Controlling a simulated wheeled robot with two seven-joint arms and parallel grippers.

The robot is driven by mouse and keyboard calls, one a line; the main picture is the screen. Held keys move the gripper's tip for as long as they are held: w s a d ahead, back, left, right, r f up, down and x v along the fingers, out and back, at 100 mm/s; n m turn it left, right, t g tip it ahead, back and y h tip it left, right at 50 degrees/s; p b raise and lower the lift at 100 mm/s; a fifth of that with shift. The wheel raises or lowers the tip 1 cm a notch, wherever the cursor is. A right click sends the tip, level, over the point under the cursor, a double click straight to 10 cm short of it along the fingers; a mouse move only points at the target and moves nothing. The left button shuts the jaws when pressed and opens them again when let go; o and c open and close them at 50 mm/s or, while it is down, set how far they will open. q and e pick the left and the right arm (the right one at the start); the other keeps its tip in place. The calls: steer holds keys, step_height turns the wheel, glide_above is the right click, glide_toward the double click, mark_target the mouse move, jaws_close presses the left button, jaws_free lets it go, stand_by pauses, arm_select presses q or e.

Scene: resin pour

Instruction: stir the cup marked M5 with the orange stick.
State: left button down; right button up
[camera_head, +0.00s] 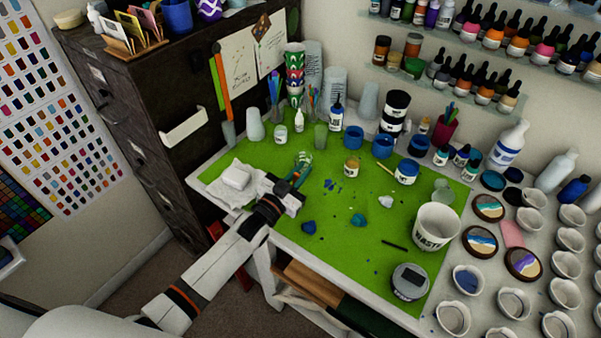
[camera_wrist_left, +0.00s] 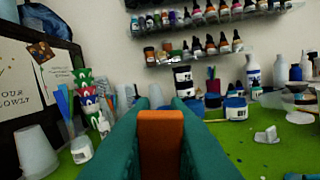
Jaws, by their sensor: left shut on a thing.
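My left gripper (camera_head: 297,176) reaches in from the left over the green mat, and its teal fingers (camera_wrist_left: 160,145) are shut on the orange stick (camera_wrist_left: 161,140). The wrist view shows the stick as an orange block between the fingers; its far end is hidden. A clear cup (camera_head: 304,157) stands just beyond the fingertips in the head view. I cannot tell whether the stick is inside it. Two other small labelled cups stand on the mat, one pale (camera_head: 281,133) and one amber (camera_head: 351,166). No M5 mark is readable. My right gripper is not in view.
A white waste tub (camera_head: 436,227) and a grey round device (camera_head: 409,281) stand at the mat's front right. Folded white tissue (camera_head: 236,177) lies left of the gripper.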

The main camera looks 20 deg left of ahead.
arm_select(q)
steer(key=shift+s, duration=0.1)
step_height(320, 180, up, 6)
steer(key=s+p, duration=0.1)
steer(key=p, duration=0.4)
steer(key=shift+d, duration=0.4)
steer(key=shift+r, duration=2.55)
steer(key=shift+f, duration=0.1)
